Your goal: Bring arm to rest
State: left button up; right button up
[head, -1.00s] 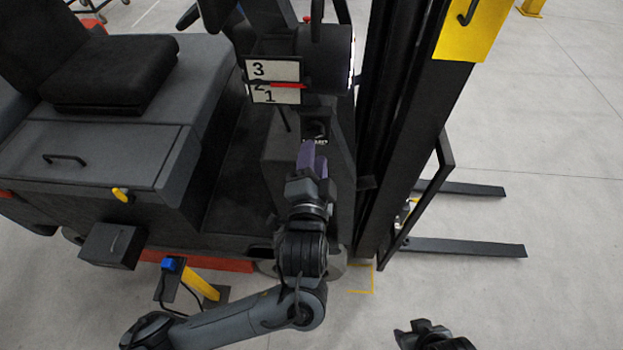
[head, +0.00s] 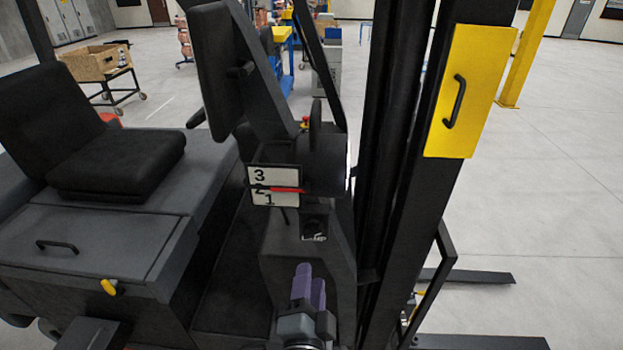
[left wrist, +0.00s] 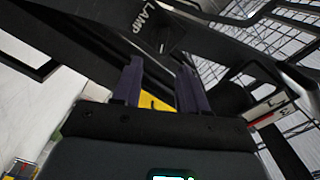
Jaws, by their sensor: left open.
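My left gripper (head: 310,288) is at the bottom centre of the head view, in front of the forklift's dark console (head: 283,250). Its two purple fingers are apart with nothing between them. In the left wrist view the fingers (left wrist: 160,88) stand open and empty, close to a dark panel marked LAMP (left wrist: 160,25). My left arm behind the wrist is mostly out of the head view. My right gripper does not show.
The forklift has a black seat (head: 115,165), a white panel numbered 1 to 3 with a red pointer (head: 273,187), and a dark mast with a yellow plate (head: 470,90). Forks (head: 470,277) extend right. Open floor lies right; a wooden crate (head: 95,62) stands far left.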

pick_arm(q)
jog(key=s+a+f+n+g+p, duration=0.1)
jog(key=s+a+f+g, duration=0.1)
jog(key=s+a+f, duration=0.3)
jog(key=s+a+f+n+g+y, duration=0.1)
jog(key=a+f+g, duration=0.15)
jog(key=f, duration=0.45)
jog(key=s+a+f+n+g+p, duration=0.1)
jog(key=s+a+f+g, duration=0.15)
jog(key=f, duration=0.45)
jog(key=s+a+f+n+g, duration=0.1)
jog(key=s+a+n+g, duration=0.2)
jog(key=s, duration=0.4)
jog(key=s+a+f+n+g, duration=0.2)
jog(key=s+a+n+g, duration=0.2)
jog(key=s+a, duration=0.3)
jog(key=shift+s+a+f+n+p, duration=0.3)
jog(key=shift+s+a+n+p, duration=0.15)
jog(key=shift+a, duration=0.25)
